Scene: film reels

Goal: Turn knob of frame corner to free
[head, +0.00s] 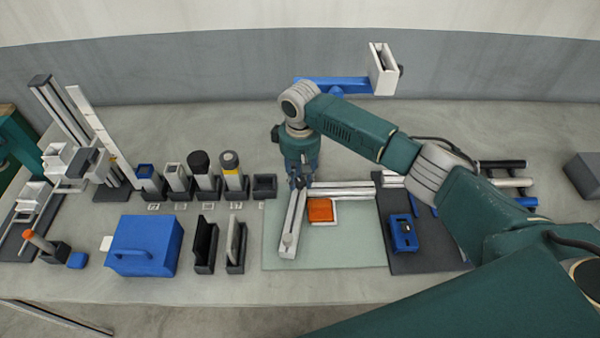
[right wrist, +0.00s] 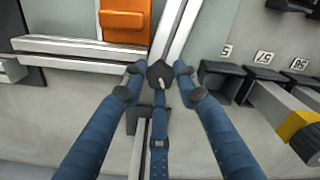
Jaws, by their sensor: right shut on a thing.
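The frame corner joins two pale metal bars, one running toward the table's front (head: 293,222) and one running right (head: 345,190), on a pale green mat (head: 340,257). My right gripper (head: 301,182) comes down over the corner from above. In the right wrist view, its blue fingers close around a small dark knob (right wrist: 160,73) with a light pointer on it, and the gripper (right wrist: 157,75) is shut on it. In the head view the knob is mostly hidden by the gripper. My left gripper is not in view.
An orange block (head: 320,210) lies inside the corner. A dark mat with a blue device (head: 403,232) is to the right. Left stand a blue box (head: 143,245), several holders with cylinders (head: 233,175) and a small empty dark bin (head: 265,186).

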